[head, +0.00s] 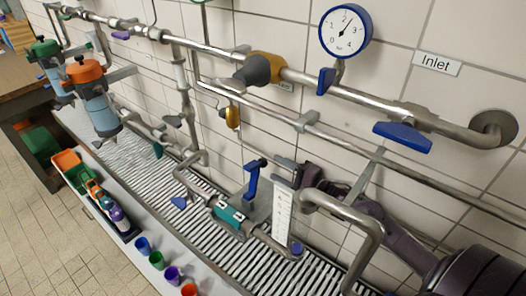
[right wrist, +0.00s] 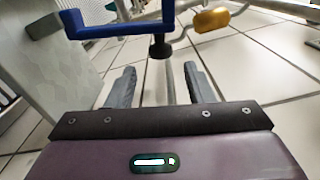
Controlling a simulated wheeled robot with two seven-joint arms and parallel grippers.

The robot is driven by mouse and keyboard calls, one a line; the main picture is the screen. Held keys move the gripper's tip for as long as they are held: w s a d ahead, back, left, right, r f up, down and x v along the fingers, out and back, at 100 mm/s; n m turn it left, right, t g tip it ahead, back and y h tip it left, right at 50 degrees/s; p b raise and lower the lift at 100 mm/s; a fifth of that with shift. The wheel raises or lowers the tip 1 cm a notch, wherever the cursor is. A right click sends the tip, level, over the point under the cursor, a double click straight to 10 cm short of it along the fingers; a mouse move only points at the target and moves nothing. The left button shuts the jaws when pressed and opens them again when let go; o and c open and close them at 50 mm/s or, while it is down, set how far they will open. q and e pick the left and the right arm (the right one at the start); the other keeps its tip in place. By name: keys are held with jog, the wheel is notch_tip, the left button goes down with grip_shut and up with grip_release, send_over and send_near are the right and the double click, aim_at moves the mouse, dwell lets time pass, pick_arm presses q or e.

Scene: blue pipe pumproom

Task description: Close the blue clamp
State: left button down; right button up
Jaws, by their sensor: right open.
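The blue clamp (head: 251,182) is a blue cranked handle with a dark knob, standing upright above the teal-bodied pipe fitting (head: 231,217) in the head view. In the right wrist view, the blue clamp (right wrist: 120,30) crosses the upper left, with its dark knob (right wrist: 160,47) hanging just beyond the fingertips. My right gripper (head: 281,163) comes in from the right, close beside the clamp's upper end. In the right wrist view, my right gripper (right wrist: 158,75) is open, with nothing between its fingers. My left gripper is not in view.
A pale upright plate with a white scale (head: 283,217) stands just right of the clamp. Pipes run around it, with a tiled wall behind. A yellow-orange part (head: 232,117) hangs above. Coloured cups (head: 172,274) and a tray (head: 83,192) stand at lower left.

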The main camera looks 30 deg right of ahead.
aim_at(267, 163)
jog(key=x, duration=0.3)
jog(key=p+x, duration=0.1)
jog(key=shift+w+a+r, duration=0.1)
jog(key=shift+a+r, duration=0.25)
jog(key=shift+a, duration=0.1)
jog(key=shift+x, duration=1.1)
jog(key=shift+w+f, duration=0.2)
jog(key=shift+w, duration=0.1)
jog(key=shift+w+a, duration=0.1)
jog(key=c, duration=0.4)
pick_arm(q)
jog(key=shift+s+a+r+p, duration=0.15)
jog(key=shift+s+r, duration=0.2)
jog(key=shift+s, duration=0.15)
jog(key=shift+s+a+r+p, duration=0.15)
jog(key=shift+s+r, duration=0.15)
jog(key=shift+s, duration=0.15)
pick_arm(e)
grip_shut()
